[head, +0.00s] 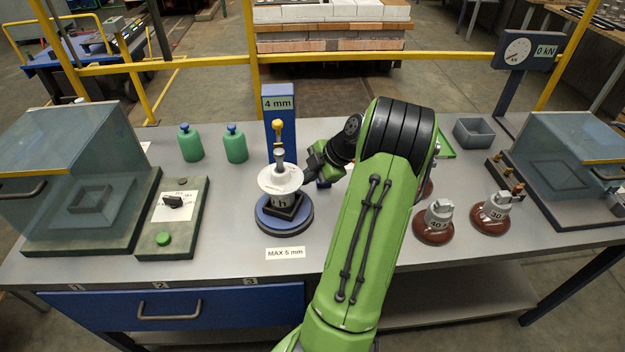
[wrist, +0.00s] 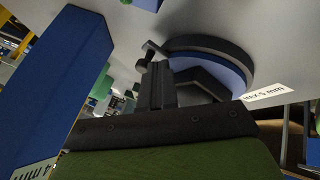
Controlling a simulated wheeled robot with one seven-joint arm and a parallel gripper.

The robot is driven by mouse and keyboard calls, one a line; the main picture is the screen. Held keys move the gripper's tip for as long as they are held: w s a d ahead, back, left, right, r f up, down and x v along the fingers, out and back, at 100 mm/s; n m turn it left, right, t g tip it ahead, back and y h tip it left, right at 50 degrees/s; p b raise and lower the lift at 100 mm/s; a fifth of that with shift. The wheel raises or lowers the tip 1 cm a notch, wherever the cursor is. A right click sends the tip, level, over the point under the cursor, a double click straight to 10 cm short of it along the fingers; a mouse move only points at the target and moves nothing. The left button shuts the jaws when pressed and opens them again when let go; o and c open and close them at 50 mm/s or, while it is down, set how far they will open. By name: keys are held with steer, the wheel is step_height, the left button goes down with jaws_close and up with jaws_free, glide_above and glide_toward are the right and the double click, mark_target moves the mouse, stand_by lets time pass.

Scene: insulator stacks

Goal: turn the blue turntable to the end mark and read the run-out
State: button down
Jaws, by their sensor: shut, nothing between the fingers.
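The blue turntable (head: 262,222) stands mid-bench on a dark round base and bears a white disc-shaped insulator (head: 280,180) with a grey fitting. It also shows in the wrist view (wrist: 235,72), with a dark handle peg (wrist: 147,60) at its edge. A blue gauge post (head: 288,130) behind it reads "4 mm". A label (head: 285,253) in front says "MAX 5 mm". My gripper (head: 307,184) is at the turntable's right side, partly hidden behind the insulator. In the wrist view its fingers (wrist: 160,82) are shut and empty, close beside the peg; contact cannot be told.
Two green bottles (head: 235,146) stand left of the post. A switch box (head: 172,218) and a clear-covered case (head: 75,175) are further left. Brown insulators (head: 433,230) and another covered case (head: 575,160) are at right. The bench front around the label is clear.

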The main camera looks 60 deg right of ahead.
steer(key=shift+w+n+g+y+p, duration=0.5)
steer(key=shift+w+n+y, duration=0.5)
steer(key=shift+n, duration=0.5)
steer(key=shift+w, duration=0.6)
